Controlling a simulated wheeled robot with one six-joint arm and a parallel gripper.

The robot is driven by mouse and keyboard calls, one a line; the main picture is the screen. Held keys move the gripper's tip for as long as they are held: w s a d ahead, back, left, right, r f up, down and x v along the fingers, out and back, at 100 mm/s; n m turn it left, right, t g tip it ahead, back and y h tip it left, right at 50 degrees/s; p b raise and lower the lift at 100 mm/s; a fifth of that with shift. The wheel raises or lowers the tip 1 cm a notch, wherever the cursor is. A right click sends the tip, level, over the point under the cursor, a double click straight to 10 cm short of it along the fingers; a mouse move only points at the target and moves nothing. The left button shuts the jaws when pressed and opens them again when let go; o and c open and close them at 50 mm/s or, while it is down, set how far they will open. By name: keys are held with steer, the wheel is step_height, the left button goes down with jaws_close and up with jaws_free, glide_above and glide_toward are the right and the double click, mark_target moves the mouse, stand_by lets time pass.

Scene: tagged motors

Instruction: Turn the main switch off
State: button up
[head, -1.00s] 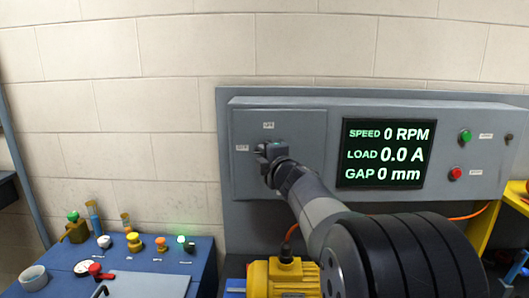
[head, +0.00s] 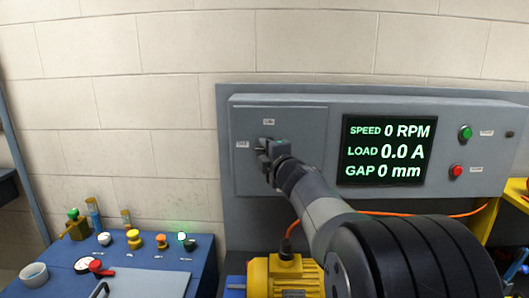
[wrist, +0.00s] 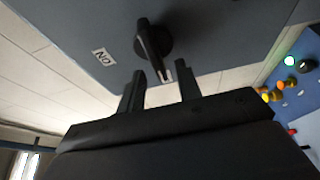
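The main switch is a black rotary knob (wrist: 152,42) on the grey panel face, seen close in the wrist view. Its narrow handle points down in that picture, towards my gripper (wrist: 161,88). A white ON label (wrist: 103,57) is left of the knob. My gripper is open, its two dark fingers apart, with the handle's tip between or just ahead of the fingertips; I cannot tell whether they touch. In the head view my gripper (head: 268,149) is at the panel's left part and mostly hides the switch. Two small labels sit above and to the left of it.
A display (head: 384,150) reads 0 RPM, 0.0 A and 0 mm. Green (head: 466,132) and red (head: 457,171) buttons are right of it. A yellow motor (head: 285,272) is below my arm. A blue bench (head: 135,260) with small parts and a lit green lamp is at left.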

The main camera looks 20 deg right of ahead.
steer(key=s, duration=0.9)
steer(key=shift+s, duration=0.4)
steer(key=w, duration=1.1)
steer(key=shift+s, duration=0.15)
